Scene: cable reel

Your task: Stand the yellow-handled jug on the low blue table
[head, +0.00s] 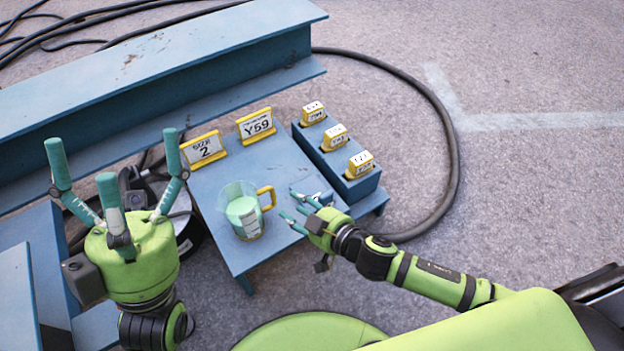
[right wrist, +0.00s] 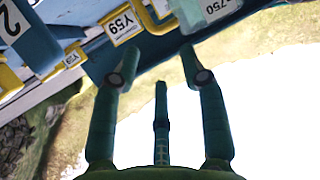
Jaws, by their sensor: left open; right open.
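The yellow-handled jug (head: 243,212), clear with a pale green filling, stands upright on the low blue table (head: 275,160). Its yellow handle is on its right side. The jug also shows in part at the top of the right wrist view (right wrist: 212,9), cut off by the edge. My right gripper (head: 296,210) is open and empty, just right of the handle and apart from it. It shows in the right wrist view (right wrist: 160,60) with nothing between its fingers. My left gripper (head: 112,160) is open and empty, fingers up, left of the table.
Yellow-framed signs, "2" (head: 204,149) and "Y59" (head: 256,126), stand at the table's back edge. A blue block with several yellow tags (head: 337,138) fills its right side. A large blue beam (head: 150,75) lies behind. A black cable (head: 452,150) curves around the right.

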